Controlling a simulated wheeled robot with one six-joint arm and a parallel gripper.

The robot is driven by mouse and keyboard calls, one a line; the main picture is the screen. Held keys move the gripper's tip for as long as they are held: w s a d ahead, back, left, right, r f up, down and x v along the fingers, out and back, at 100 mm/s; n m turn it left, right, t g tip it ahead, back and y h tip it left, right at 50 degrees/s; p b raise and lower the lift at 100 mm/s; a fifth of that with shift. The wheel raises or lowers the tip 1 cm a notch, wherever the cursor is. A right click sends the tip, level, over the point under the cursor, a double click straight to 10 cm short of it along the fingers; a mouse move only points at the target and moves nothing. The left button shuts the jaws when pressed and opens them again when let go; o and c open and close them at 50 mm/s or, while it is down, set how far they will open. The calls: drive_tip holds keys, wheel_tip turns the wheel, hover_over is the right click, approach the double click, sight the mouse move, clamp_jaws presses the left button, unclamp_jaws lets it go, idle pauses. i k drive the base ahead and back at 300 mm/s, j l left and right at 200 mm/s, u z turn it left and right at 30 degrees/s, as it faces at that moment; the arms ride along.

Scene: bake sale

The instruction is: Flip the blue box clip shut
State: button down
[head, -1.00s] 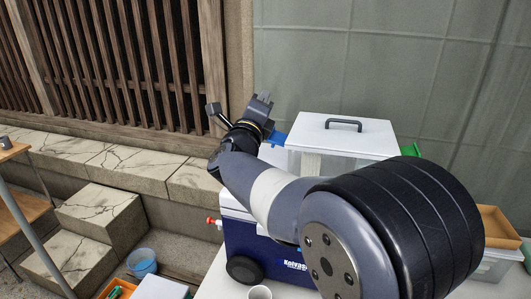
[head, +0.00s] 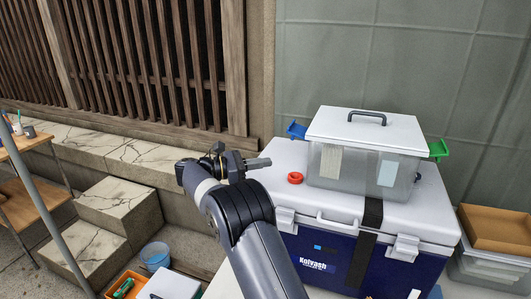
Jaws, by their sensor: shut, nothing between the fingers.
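A clear box (head: 335,172) with a white lid (head: 345,126) and a dark handle stands on a cooler. The blue clip (head: 296,130) sticks outward from the box's left side, near the lid's edge, and looks swung open. A green clip (head: 438,149) sticks outward on the right side. My gripper (head: 268,162) is shut and empty. It points right, to the left of the box and lower in the picture than the blue clip, with a visible gap between them. The lower part of the blue clip's mount is hard to make out.
The box rests on the white lid of a blue cooler (head: 335,262) with a black strap. A red ring (head: 295,178) lies on that lid, between my gripper and the box. A brown tray (head: 497,228) on a clear bin is at right. Stone steps and a slatted wall are behind my arm.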

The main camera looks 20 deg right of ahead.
sight(296, 131)
drive_tip(key=i+j, duration=0.25)
drive_tip(key=j, duration=0.2)
drive_tip(key=i+j, duration=0.55)
drive_tip(key=j, duration=0.3)
drive_tip(key=i+j, duration=0.25)
drive_tip(key=j, duration=0.15)
drive_tip(key=z, duration=1.2)
